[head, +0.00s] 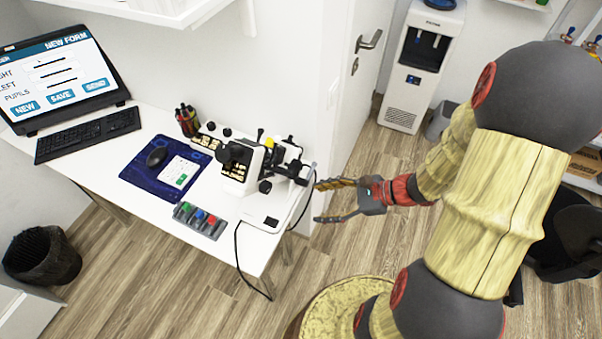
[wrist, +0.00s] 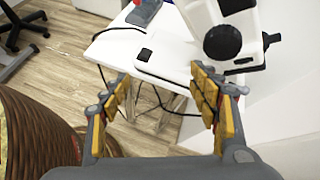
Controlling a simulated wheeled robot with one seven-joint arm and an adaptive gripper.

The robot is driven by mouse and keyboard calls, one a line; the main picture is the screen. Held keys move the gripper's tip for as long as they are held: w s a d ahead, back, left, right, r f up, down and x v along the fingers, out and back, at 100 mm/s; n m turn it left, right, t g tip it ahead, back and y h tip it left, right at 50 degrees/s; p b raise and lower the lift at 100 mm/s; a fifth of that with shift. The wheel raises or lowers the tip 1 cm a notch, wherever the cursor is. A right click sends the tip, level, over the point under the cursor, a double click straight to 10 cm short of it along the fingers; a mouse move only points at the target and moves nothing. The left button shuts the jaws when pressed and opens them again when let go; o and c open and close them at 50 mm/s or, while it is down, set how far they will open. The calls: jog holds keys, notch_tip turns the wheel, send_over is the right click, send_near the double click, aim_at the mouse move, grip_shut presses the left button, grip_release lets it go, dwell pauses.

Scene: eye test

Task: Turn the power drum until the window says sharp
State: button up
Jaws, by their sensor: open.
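A white and black eye-test instrument (head: 240,165) stands at the right end of the white table. Black knobs and drums stick out from it; I cannot tell which is the power drum, and no window text is readable. In the wrist view a round black knob (wrist: 222,42) shows on the white instrument body at the top right. My gripper (head: 318,202) is open and empty, just right of the instrument and apart from it. Its two yellow-padded fingers also show in the wrist view (wrist: 160,98), with the table edge and a cable beyond them.
A black cable (head: 240,262) hangs off the table. A mouse pad (head: 140,181), a keyboard (head: 88,134) and a monitor (head: 62,75) are to the left. A white wall (head: 290,70) rises behind.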

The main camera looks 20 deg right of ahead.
aim_at(298, 170)
jog(key=w+d+r+m+t, duration=0.3)
jog(key=w+m+t, duration=0.1)
jog(key=w, duration=0.3)
jog(key=shift+h, duration=0.3)
jog(key=shift+b+x, duration=1.3)
jog(key=shift+x, duration=2.65)
jog(key=shift+s+a, duration=0.15)
jog(key=shift+s, duration=0.05)
jog(key=shift+c, duration=0.4)
jog(key=c, duration=1)
